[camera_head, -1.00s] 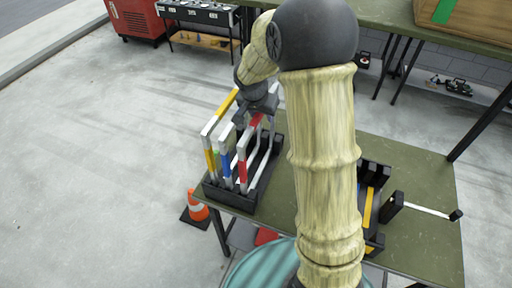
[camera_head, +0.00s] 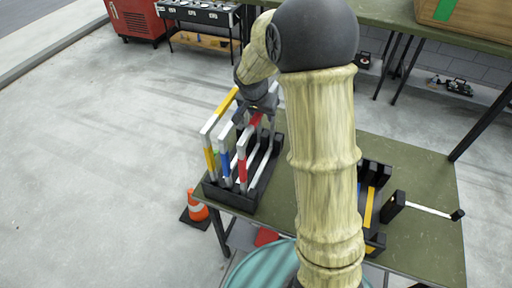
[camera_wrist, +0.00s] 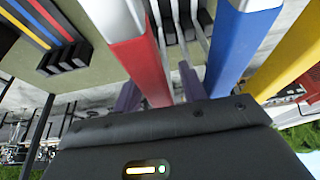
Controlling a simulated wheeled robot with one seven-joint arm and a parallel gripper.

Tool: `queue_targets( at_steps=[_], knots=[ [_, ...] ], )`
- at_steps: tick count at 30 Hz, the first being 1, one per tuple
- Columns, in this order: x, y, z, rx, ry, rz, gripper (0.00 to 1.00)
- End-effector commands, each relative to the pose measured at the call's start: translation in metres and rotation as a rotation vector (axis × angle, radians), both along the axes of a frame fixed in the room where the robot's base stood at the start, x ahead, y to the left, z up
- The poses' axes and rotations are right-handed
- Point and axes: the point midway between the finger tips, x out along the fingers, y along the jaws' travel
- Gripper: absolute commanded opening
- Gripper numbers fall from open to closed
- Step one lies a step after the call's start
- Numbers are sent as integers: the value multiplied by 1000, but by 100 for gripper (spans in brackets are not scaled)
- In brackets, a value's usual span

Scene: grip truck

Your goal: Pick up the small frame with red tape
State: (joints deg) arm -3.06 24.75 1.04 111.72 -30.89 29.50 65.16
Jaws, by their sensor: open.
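The small frame with red tape (camera_head: 242,172) stands upright in a black rack (camera_head: 212,192) on the green table. It is the rightmost of the standing frames in the head view. In the wrist view its white and red bar (camera_wrist: 138,62) runs between the two dark fingers of my gripper (camera_wrist: 160,92). My gripper (camera_head: 258,108) is at the top of the frame, open, with a finger on either side of the bar. Whether a finger touches it cannot be told. The frames with blue tape (camera_head: 225,165) and yellow tape (camera_head: 209,158) stand just left of it.
A second black rack with coloured strips (camera_head: 372,195) and a white bar with black ends (camera_head: 425,206) are on the right of the table (camera_head: 420,240). An orange cone (camera_head: 198,207) stands on the floor. My arm hides the table's middle.

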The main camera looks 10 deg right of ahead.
Motion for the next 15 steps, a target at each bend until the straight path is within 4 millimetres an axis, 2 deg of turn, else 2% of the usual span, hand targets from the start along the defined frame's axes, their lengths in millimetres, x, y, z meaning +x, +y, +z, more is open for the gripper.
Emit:
queue_targets(
  at_steps=[7,8,13,14,15],
  knots=[
    [0,0,0,0,0,0,42],
    [0,0,0,0,0,0,38],
    [0,0,0,0,0,0,4],
    [0,0,0,0,0,0,0],
    [0,0,0,0,0,0,0]
  ],
)
